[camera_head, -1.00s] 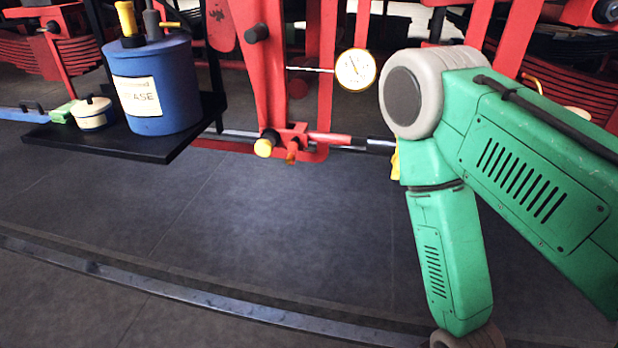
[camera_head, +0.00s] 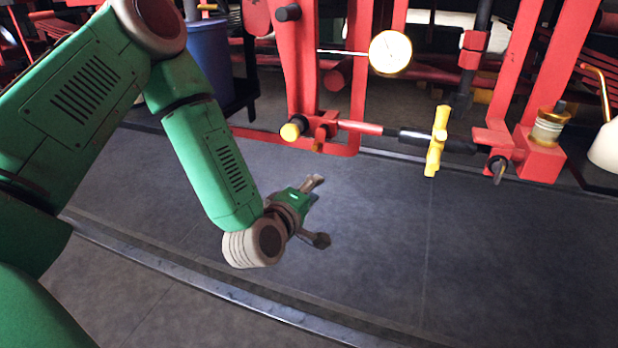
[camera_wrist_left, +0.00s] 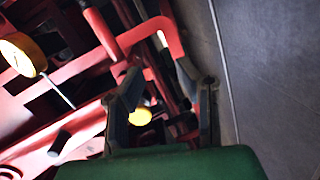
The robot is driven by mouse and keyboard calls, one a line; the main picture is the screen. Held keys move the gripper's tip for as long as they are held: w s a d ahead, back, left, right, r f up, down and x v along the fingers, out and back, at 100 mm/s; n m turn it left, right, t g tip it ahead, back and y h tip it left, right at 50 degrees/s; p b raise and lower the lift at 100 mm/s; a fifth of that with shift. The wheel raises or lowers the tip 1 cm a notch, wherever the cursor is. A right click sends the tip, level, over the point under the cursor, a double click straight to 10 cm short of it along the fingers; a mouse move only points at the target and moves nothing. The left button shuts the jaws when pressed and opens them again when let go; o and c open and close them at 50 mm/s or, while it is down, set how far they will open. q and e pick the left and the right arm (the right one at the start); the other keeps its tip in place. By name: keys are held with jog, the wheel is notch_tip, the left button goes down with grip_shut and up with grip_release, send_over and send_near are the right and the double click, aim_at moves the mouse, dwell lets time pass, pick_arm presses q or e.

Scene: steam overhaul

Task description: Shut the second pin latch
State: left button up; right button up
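Two latch-like fittings sit on the red frame; which one is second, I cannot tell. The left fitting has a round yellow knob (camera_head: 291,131) on a red bracket (camera_head: 326,127). The right fitting has a small grey lever (camera_head: 498,168) hanging from a red block. A dark rod with a yellow cross handle (camera_head: 437,142) runs between them. My left gripper (camera_head: 320,211) is open and empty, below the yellow knob in the head view and apart from it. In the left wrist view, the yellow knob (camera_wrist_left: 140,116) shows beyond the spread fingers (camera_wrist_left: 160,75). My right gripper is out of view.
A white dial gauge (camera_head: 390,52) stands above the rod. A brass-topped cup (camera_head: 548,125) and a white can (camera_head: 605,148) are at the right. A blue bucket (camera_head: 209,60) is behind my left arm. The grey floor (camera_head: 390,240) in front is clear.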

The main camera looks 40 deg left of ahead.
aim_at(315, 150)
pick_arm(q)
jog(key=shift+w+a+r+n+t+y+b, duration=0.15)
jog(key=shift+w+a+r+n+t+y, duration=0.2)
jog(key=shift+w+a+r+n, duration=0.65)
jog(key=shift+w+a+r+n+t+y+b, duration=0.15)
jog(key=shift+w+a+r+y, duration=0.4)
jog(key=shift+w, duration=1)
jog(key=shift+w+a+r+n+t+y+b, duration=0.1)
jog(key=shift+w+a+r+n+t+y, duration=0.2)
jog(key=shift+w+a+r+n, duration=0.55)
jog(key=shift+w+a+f, duration=0.3)
jog(key=shift+w+f, duration=0.05)
jog(key=shift+w, duration=0.3)
jog(key=c, duration=0.6)
grip_shut()
jog(key=shift+d, duration=0.1)
